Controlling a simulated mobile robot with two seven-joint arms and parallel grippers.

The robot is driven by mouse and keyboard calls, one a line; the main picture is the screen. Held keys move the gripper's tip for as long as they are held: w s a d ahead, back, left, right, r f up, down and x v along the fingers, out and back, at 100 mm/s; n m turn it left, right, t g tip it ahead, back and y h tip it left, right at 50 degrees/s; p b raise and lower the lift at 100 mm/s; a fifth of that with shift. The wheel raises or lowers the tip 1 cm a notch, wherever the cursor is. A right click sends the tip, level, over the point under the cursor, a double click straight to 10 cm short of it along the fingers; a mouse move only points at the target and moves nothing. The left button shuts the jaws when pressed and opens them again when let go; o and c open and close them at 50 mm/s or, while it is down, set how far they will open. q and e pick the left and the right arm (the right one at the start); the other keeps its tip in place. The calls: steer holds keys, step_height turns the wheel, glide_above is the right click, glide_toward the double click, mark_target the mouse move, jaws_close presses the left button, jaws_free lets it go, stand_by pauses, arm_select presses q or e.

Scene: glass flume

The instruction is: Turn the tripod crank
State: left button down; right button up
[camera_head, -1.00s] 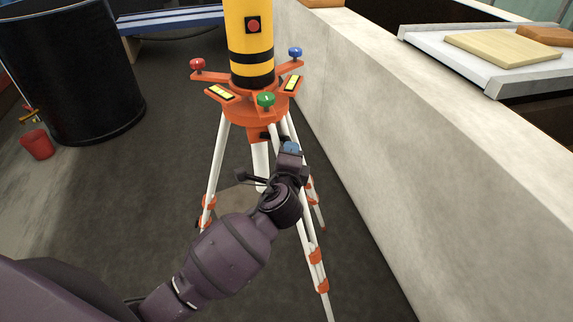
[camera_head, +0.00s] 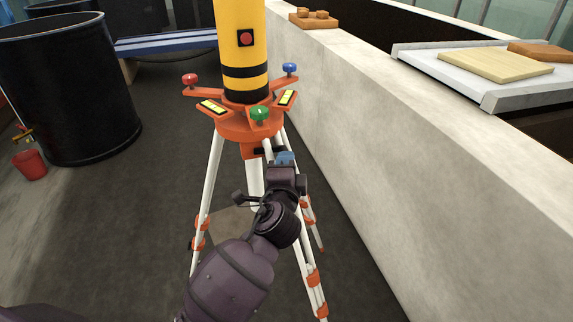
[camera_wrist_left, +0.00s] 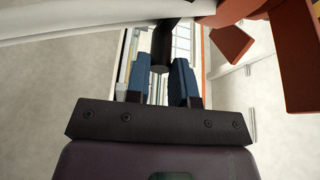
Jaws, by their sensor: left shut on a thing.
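The orange tripod head (camera_head: 247,127) with white legs carries a yellow and black column (camera_head: 243,50). Its black crank handle (camera_wrist_left: 160,50) shows in the left wrist view, with its end between the blue fingers. My left gripper (camera_head: 285,158) is just below the tripod head in the head view. In the left wrist view, the left gripper (camera_wrist_left: 160,82) is shut on the crank handle. In the head view the gripper and wrist hide most of the crank. My right gripper is in neither view.
A long concrete wall (camera_head: 370,130) runs close along the tripod's right side. A tray (camera_head: 470,80) with boards lies on its top. A black barrel (camera_head: 70,100) and a red bucket (camera_head: 30,165) stand at the left. The floor between barrel and tripod is clear.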

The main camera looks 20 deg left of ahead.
arm_select(q)
steer(key=c, duration=1)
jaws_free()
steer(key=shift+o, duration=0.2)
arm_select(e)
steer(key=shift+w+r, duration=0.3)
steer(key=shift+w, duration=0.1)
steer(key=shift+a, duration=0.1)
arm_select(q)
steer(key=v, duration=1)
steer(key=shift+s+b, duration=0.4)
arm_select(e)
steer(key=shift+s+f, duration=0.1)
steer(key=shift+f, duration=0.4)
arm_select(q)
steer(key=shift+d, duration=0.1)
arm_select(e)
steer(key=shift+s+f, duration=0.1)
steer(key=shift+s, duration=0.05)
